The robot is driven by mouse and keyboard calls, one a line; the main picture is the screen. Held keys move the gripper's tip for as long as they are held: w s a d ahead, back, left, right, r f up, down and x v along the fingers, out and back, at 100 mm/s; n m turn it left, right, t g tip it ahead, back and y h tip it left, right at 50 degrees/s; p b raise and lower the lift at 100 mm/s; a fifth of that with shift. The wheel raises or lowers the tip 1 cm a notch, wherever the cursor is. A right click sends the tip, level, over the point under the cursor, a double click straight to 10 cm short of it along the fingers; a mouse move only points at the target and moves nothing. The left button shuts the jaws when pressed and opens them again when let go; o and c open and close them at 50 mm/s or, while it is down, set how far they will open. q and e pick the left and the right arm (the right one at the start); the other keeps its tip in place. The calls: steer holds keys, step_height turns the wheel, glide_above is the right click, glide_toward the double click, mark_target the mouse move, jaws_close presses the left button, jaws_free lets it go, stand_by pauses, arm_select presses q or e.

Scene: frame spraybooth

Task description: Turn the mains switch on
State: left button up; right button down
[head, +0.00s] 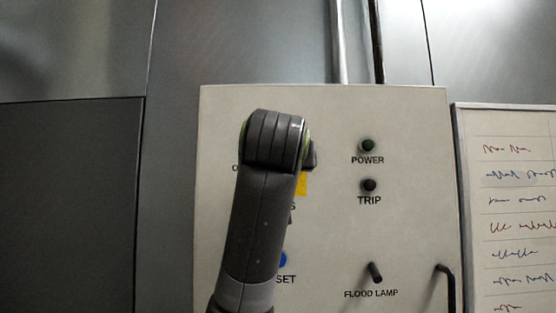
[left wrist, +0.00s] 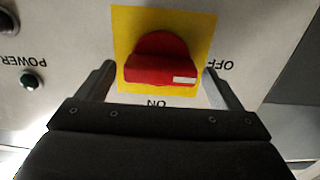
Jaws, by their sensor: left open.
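The mains switch is a red rotary knob (left wrist: 160,58) on a yellow plate (left wrist: 125,28) in the left wrist view, where labels appear upside down. The knob's white mark lies at its right end, on the OFF side; ON is printed below the plate. My left gripper (left wrist: 159,70) is open, one finger on each side of the knob; I cannot tell whether they touch it. In the head view my left arm hides the knob, and only a corner of the yellow plate (head: 302,184) shows. My right gripper is in neither view.
The pale panel (head: 410,115) carries a dark POWER lamp (head: 367,145), a dark TRIP lamp (head: 369,185), a FLOOD LAMP toggle (head: 375,272) and a partly hidden blue button (head: 283,259). A black handle (head: 450,285) sticks out at lower right. A whiteboard (head: 510,150) hangs beside the panel.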

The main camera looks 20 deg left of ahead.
arm_select(q)
steer(key=c, duration=1)
steer(key=m+b, duration=0.3)
steer(key=m, duration=0.3)
steer(key=m+b, duration=0.4)
steer(key=m, duration=0.2)
steer(key=m+b, duration=0.4)
steer(key=m, duration=0.1)
steer(key=shift+w+d+f+m, duration=0.15)
steer(key=shift+d+f+m, duration=0.05)
steer(key=shift+f+m, duration=0.2)
steer(key=o, duration=1)
steer(key=shift+d+r, duration=0.1)
